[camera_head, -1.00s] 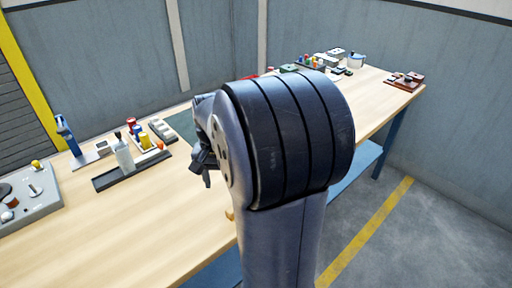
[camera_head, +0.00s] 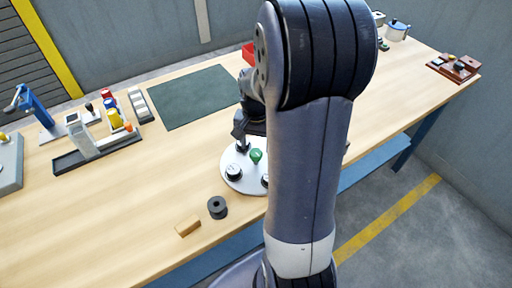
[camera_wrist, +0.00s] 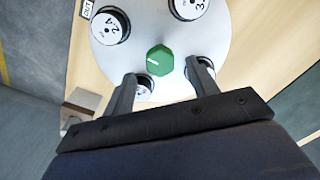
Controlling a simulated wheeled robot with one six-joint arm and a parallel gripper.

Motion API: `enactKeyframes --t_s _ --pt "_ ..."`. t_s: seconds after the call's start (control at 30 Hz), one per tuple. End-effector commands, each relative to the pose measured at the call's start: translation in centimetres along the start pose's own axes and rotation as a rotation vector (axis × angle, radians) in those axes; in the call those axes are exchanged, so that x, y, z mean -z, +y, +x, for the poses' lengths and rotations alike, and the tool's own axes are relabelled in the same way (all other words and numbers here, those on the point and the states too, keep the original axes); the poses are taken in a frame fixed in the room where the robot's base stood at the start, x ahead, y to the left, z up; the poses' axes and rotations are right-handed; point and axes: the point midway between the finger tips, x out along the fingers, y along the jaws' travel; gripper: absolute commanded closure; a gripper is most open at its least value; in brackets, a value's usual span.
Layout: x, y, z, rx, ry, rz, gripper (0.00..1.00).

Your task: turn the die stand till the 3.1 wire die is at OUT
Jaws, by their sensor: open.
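The die stand (camera_head: 232,158) is a round pale plate on the bench, partly behind my arm in the head view. In its middle is a green knob (camera_wrist: 159,59) with a white mark. In the wrist view a die reading about 2.4 (camera_wrist: 110,25) sits beside the OUT label (camera_wrist: 87,8). Another die (camera_wrist: 188,7), its number starting with 3, is cut by the top edge. Two more dies are partly hidden by my fingers, their numbers unreadable. My gripper (camera_wrist: 161,70) is open above the stand, its fingers on either side of the knob, not closed on it.
A dark ring-shaped spool (camera_head: 217,207) and a wooden block (camera_head: 187,226) lie in front of the stand. A green mat (camera_head: 192,97) lies behind it. A tray with a white device (camera_head: 84,140) stands left. The bench middle-left is clear.

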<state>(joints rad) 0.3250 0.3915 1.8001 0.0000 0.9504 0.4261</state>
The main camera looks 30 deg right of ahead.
Motion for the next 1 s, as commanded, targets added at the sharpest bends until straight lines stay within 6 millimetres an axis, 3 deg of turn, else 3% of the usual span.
enactKeyframes --t_s 0.2,0.57,1.0 --pt "0.0 0.0 2.3 -0.001 -0.001 0.0 0.44" --pt "0.0 0.0 2.7 0.0 0.001 0.0 0.45" --pt "0.0 0.0 2.6 0.0 0.001 0.0 0.81"
